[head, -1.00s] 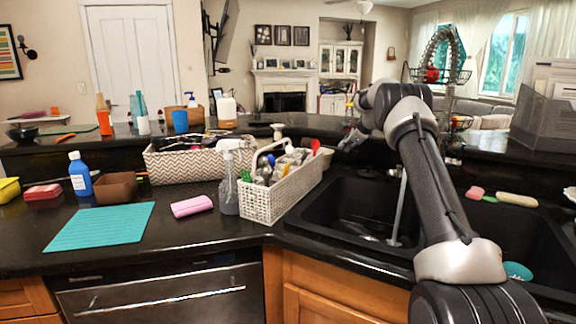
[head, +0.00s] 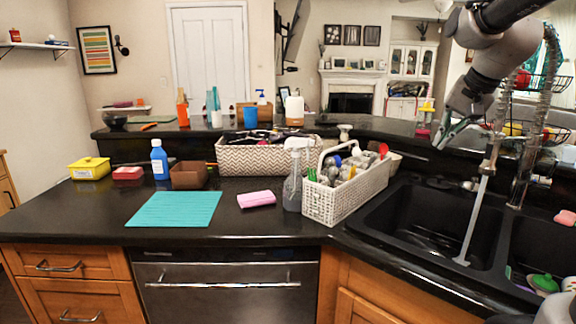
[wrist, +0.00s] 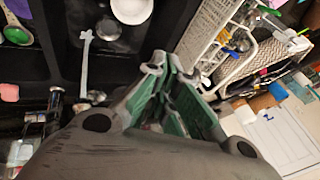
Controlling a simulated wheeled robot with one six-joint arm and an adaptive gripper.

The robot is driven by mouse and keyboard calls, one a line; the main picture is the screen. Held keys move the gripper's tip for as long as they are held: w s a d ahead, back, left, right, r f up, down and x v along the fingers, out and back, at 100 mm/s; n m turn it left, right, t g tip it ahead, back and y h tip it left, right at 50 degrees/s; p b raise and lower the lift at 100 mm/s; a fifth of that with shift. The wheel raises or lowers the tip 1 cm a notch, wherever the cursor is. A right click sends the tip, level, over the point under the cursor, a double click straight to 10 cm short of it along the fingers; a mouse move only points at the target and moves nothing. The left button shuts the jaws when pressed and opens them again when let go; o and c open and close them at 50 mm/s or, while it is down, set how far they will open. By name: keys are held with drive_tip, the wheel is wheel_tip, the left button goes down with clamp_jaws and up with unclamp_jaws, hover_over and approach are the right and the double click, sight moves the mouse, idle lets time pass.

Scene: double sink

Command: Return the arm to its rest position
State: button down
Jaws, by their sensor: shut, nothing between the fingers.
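My arm comes in from the top right of the head view, its lower links out of the picture. My gripper (head: 443,143) hangs above the back edge of the sink, left of the faucet (head: 490,150), pointing down and to the left. In the wrist view its green-padded fingers (wrist: 165,68) are close together with nothing between them. The black double sink (head: 385,215) is at the right of the head view, below my gripper. A pale stream (head: 474,222) runs from the faucet into the left basin.
A white basket of bottles and utensils (head: 345,205) stands left of the sink, beside a spray bottle (head: 292,190). A wire rack (head: 535,130) stands behind the faucet.

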drive_tip(key=s+f+n, duration=0.4)
drive_tip(key=s, duration=0.7)
drive_tip(key=s+f+n+g+h, duration=0.1)
drive_tip(key=s+f+n, duration=0.3)
drive_tip(key=s, duration=0.8)
drive_tip(key=shift+a+f, duration=0.3)
drive_tip(key=shift+f, duration=0.25)
drive_tip(key=shift+s, duration=0.2)
